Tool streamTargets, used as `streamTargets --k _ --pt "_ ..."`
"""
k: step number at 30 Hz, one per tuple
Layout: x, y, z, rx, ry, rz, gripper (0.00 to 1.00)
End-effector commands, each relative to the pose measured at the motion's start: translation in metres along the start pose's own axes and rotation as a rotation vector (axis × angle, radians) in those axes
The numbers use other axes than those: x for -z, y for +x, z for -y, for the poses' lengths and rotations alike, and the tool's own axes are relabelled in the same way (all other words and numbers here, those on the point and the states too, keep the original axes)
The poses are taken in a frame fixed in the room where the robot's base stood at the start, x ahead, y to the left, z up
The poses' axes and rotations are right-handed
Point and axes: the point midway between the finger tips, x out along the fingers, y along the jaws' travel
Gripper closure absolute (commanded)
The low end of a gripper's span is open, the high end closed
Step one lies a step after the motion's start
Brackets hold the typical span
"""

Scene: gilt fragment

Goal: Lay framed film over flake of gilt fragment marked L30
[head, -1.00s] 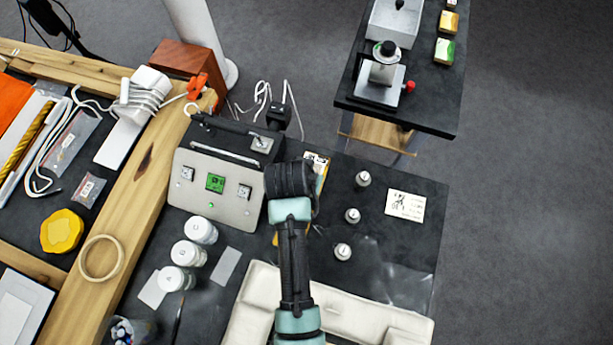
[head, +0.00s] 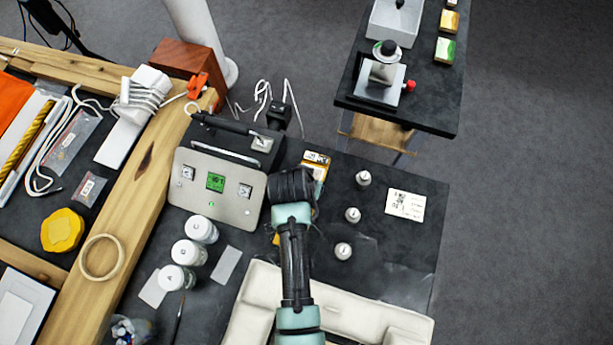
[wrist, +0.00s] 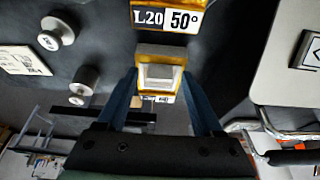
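My gripper (wrist: 161,82) has its two blue fingers on either side of a small pale square frame with a light centre, the framed film (wrist: 160,77). It appears pinched between the fingertips. A gilt fragment (wrist: 160,50) shows as a golden band around the frame; whether the film touches it, I cannot tell. The label beyond is mostly covered and unreadable in the wrist view, but shows small in the head view (head: 316,158). Another gilt fragment, with a label (wrist: 168,20) reading L20 50°, lies at the top of the wrist view. My wrist hides the fingers in the head view.
A control box (head: 215,183) with a green display stands left of my gripper, a black-handled tool on its top. White jars (head: 190,252) and a cream cushion (head: 262,290) are nearer.

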Motion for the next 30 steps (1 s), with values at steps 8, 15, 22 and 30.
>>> streamTargets --k 8,15,22,30 --pt "0.001 -0.006 0.0 0.0 0.0 0.0 0.32" --pt "0.002 -0.04 0.001 0.002 -0.001 -0.003 0.32" --pt "0.002 -0.082 0.0 0.001 0.0 -0.002 0.32" --pt "0.002 -0.116 0.0 0.0 0.0 -0.001 0.32"
